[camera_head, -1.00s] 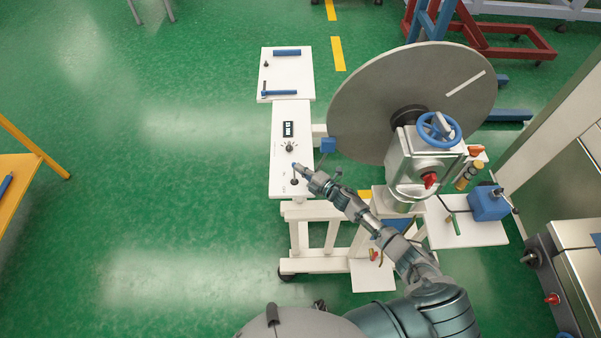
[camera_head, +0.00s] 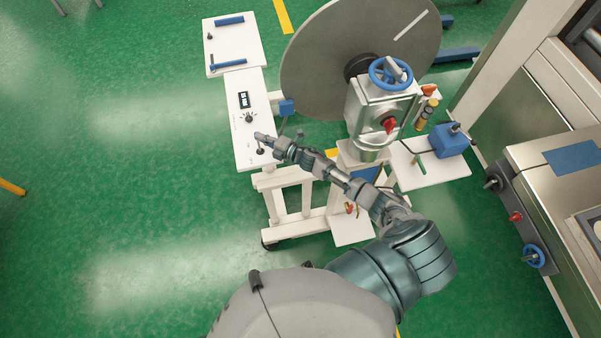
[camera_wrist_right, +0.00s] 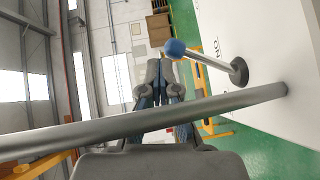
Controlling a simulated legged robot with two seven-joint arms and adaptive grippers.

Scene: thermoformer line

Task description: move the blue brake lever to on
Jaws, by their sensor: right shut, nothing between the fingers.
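The blue brake lever is a thin metal rod with a blue ball knob (camera_wrist_right: 175,48), rising from a dark round base (camera_wrist_right: 239,70) on a white panel in the right wrist view. Lettering that looks like "ON" is printed beside the base. In the head view, the lever's small dark base (camera_head: 261,151) sits near the panel's lower end. My right gripper (camera_head: 265,139) reaches in from the lower right, its tip close to the lever's knob. In the right wrist view its shut, empty fingers (camera_wrist_right: 160,76) lie just below the knob; contact cannot be told. My left gripper is out of view.
The white panel (camera_head: 247,98) carries a display and a dial (camera_head: 249,118). A large grey disc (camera_head: 330,75) and a blue handwheel (camera_head: 391,73) stand to the right. A metal rod (camera_wrist_right: 120,125) crosses the wrist view near the camera. Open green floor lies left.

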